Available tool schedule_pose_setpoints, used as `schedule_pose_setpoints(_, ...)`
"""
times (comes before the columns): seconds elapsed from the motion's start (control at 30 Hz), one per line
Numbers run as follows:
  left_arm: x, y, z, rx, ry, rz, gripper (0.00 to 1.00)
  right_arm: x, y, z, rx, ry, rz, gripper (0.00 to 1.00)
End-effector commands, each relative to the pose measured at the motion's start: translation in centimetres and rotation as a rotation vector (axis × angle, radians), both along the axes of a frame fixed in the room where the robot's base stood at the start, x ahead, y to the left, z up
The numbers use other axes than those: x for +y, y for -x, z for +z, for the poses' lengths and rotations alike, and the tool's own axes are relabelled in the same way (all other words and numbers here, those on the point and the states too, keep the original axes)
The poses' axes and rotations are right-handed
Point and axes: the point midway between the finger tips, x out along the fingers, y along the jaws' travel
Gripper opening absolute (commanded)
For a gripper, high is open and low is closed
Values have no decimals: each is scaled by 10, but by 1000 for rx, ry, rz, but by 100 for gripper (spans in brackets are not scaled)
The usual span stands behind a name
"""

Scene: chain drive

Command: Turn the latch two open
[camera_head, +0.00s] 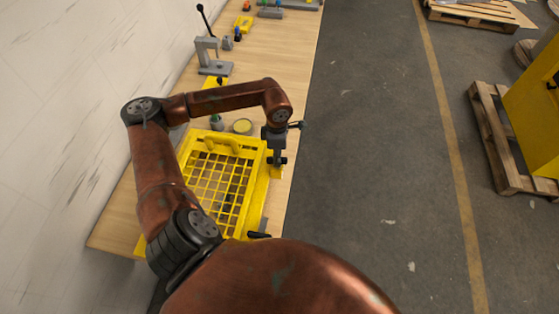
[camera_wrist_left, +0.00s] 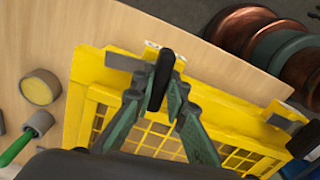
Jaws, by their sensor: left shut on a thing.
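The yellow guard (camera_head: 212,180) with its grid lies on the wooden bench, and its frame also shows in the wrist view (camera_wrist_left: 82,95). One latch with a black handle (camera_wrist_left: 160,82) and a grey bar (camera_wrist_left: 124,62) sits at the guard's edge. My left gripper (camera_head: 277,160) is over this latch, and its green fingers (camera_wrist_left: 167,78) are shut on the black handle. A second latch (camera_wrist_left: 284,122) with a black handle (camera_head: 259,235) sits at the guard's near corner, apart from my gripper. Which one is latch two is not marked. My right gripper is out of view.
A round yellow-topped tin (camera_head: 242,126) and a grey cup with a green handle (camera_wrist_left: 38,123) stand beside the guard. A grey lever press (camera_head: 212,58) stands farther along the bench. Open floor (camera_head: 375,180) lies right, with a pallet (camera_head: 490,130) beyond.

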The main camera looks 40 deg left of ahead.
Motion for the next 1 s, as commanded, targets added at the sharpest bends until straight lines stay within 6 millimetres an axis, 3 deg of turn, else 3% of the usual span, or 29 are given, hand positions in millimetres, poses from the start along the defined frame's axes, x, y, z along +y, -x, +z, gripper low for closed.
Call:
schedule_pose_setpoints(0.3,3,-2,1,-6,-7,-127,0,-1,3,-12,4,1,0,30)
schedule_pose_setpoints(0.87,4,-3,3,-9,-9,-156,0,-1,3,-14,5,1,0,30)
schedule_pose_setpoints(0.9,4,-3,3,-9,-9,-156,14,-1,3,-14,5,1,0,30)
schedule_pose_setpoints(1.0,3,-3,3,-8,-7,-156,21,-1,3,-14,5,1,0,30)
